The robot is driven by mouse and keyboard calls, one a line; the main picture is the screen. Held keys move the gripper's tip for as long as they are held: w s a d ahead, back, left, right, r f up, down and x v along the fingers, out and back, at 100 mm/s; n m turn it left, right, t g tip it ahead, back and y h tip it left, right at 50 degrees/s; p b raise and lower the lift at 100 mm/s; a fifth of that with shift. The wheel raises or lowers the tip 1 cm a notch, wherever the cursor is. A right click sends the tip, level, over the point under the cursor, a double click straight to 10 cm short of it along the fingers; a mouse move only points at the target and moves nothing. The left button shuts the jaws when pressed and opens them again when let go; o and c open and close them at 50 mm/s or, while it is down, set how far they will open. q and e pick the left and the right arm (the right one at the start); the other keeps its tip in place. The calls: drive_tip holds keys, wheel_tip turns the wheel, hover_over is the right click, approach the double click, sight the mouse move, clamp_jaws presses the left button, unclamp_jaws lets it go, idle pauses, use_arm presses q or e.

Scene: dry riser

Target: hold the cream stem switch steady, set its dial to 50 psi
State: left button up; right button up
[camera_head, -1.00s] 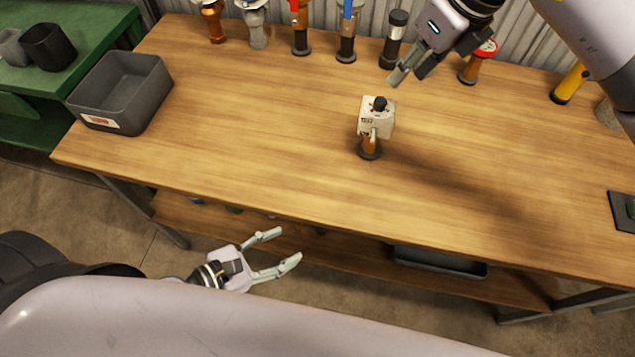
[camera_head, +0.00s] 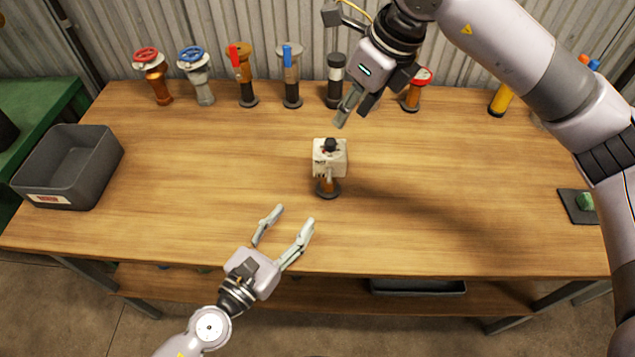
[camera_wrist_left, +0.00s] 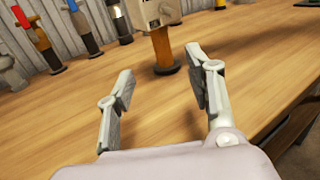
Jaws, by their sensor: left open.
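The cream stem switch (camera_head: 329,160) stands upright on a brown stem with a dark round base near the middle of the table. A black knob (camera_head: 330,145) sits on its top; its setting is too small to read. My left gripper (camera_head: 290,214) is open and empty over the table's front part, short of the switch and to its left. In the left wrist view the switch's brown stem (camera_wrist_left: 163,48) stands beyond the open fingers (camera_wrist_left: 160,82), with its cream box partly cut off. My right gripper (camera_head: 352,108) hangs behind and above the switch, not touching it; its fingers look close together.
Several valves and levers stand along the back, including a red-wheel valve (camera_head: 147,56) and a blue-wheel valve (camera_head: 191,56). A grey bin (camera_head: 100,178) is at the left end. A small dark pad (camera_head: 571,205) lies at the right. The table around the switch is clear.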

sight(325, 179)
use_arm(q)
drive_tip(key=x, duration=1.5)
drive_tip(key=shift+w, duration=0.1)
clamp_jaws()
idle(0.5)
